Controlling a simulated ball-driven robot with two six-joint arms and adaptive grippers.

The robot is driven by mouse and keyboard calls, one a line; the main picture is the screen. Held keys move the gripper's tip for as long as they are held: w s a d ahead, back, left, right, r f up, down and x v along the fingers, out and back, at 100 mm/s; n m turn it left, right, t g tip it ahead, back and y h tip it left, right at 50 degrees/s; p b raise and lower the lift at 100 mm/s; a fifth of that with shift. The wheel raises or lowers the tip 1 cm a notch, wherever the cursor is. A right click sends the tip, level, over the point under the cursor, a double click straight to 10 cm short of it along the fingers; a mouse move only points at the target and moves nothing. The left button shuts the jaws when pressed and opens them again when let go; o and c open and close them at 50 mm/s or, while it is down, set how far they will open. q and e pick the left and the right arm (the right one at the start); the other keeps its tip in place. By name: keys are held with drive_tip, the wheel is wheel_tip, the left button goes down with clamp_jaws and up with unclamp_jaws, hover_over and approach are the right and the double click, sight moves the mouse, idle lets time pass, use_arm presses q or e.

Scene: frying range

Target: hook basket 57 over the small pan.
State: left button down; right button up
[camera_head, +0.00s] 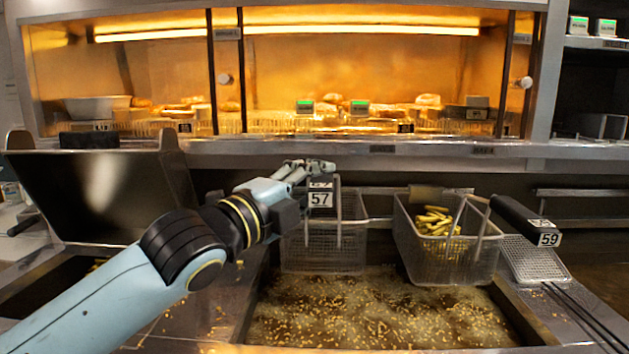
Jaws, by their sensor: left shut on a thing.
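Basket 57 (343,242) is a wire basket with a white "57" tag on its handle end. It looks empty and is upright at the back left of a wide oil pan (509,300). My left gripper (309,168) is shut at its handle, just above the tag. My arm covers part of the basket's left side. I cannot tell whether the basket touches the rail behind it. Another pan opening lies at the left below a raised lid (95,190), mostly hidden by my arm. I cannot tell which pan is the small one. My right gripper is not in view.
Basket 59 (455,265), holding fries (434,221), hangs right of basket 57, its black handle (525,219) pointing right. Oil with floating crumbs fills the wide pan. A mesh tool (535,259) lies at the right. A lit food cabinet (290,75) stands behind.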

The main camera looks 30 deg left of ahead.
use_arm(q)
drive_tip(key=shift+f, duration=0.6)
idle(0.4)
drive_tip(key=c, duration=1)
unclamp_jaws()
drive_tip(key=shift+s+a+f, duration=0.15)
drive_tip(key=shift+s+f, duration=0.1)
drive_tip(key=shift+s, duration=1.75)
drive_tip(key=shift+s+a+f, duration=0.2)
drive_tip(key=shift+s+f, duration=0.05)
drive_tip(key=shift+s, duration=1.7)
drive_tip(key=shift+s+a+f, duration=0.15)
drive_tip(key=shift+s+f, duration=0.1)
drive_tip(key=shift+s, duration=1.75)
